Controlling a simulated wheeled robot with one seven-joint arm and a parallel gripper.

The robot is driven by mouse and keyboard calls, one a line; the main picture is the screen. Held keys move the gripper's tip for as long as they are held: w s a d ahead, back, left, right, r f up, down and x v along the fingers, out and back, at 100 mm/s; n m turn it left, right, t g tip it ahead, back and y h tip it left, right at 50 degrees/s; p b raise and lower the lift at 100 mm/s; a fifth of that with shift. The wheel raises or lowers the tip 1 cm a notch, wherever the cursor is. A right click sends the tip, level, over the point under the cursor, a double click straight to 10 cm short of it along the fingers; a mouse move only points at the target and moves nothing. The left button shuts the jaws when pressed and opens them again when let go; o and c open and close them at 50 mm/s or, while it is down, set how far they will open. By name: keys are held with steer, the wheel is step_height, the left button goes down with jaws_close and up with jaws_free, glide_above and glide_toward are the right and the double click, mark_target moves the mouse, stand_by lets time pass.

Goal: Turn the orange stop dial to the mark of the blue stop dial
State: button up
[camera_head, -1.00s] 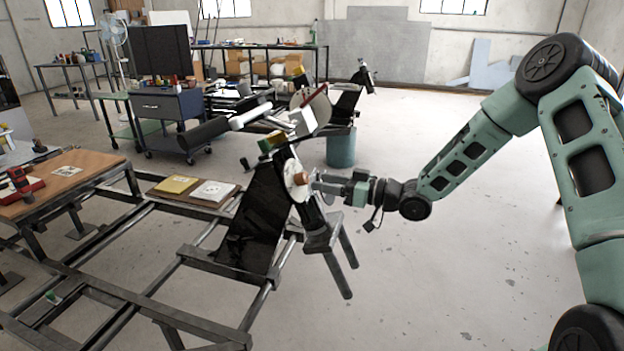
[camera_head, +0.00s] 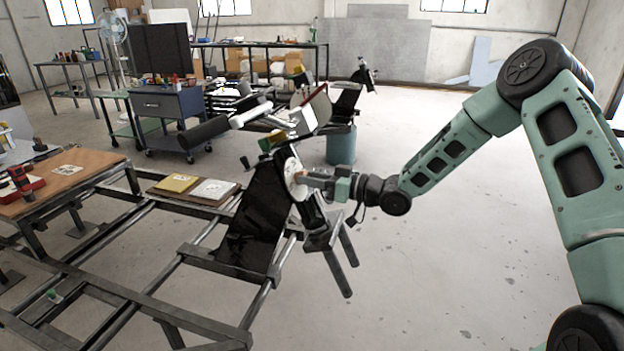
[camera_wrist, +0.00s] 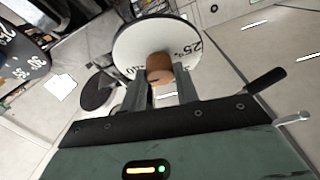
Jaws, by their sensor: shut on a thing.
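The orange stop dial shows as an orange-brown knob (camera_wrist: 160,66) in front of a white round disc (camera_wrist: 130,45) with a black "25°" mark in the wrist view. In the head view the white disc (camera_head: 291,172) faces right on the tilted black bench part. My gripper (camera_wrist: 160,86) is shut on the knob, one finger on each side; it also shows in the head view (camera_head: 309,180). The fingers hide the lower part of the disc and some of its marks. I cannot pick out a blue stop dial with certainty.
A dark plate (camera_wrist: 22,55) with white degree numbers is at the left of the wrist view. A black-handled lever (camera_wrist: 265,82) is at the right. Steel legs (camera_head: 338,268) stand below the disc. Open floor (camera_head: 450,260) lies to the right of the bench.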

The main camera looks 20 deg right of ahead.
steer(key=shift+n, duration=0.3)
steer(key=n+g+y+b, duration=0.1)
steer(key=n+b, duration=0.1)
steer(key=n, duration=0.1)
steer(key=shift+w+f, duration=0.1)
steer(key=shift+f, duration=0.05)
steer(key=n+g+b, duration=0.1)
steer(key=n, duration=0.2)
steer(key=n+g+b, duration=0.2)
steer(key=n, duration=0.2)
steer(key=n+g+y+b, duration=0.1)
steer(key=n+g, duration=0.1)
steer(key=n, duration=0.2)
steer(key=shift+w+d+r, duration=0.2)
steer(key=shift+r, duration=0.05)
steer(key=shift+n, duration=0.4)
steer(key=o, duration=1)
steer(key=v, duration=1.7)
steer(key=shift+d+r, duration=0.1)
steer(key=shift+d, duration=0.15)
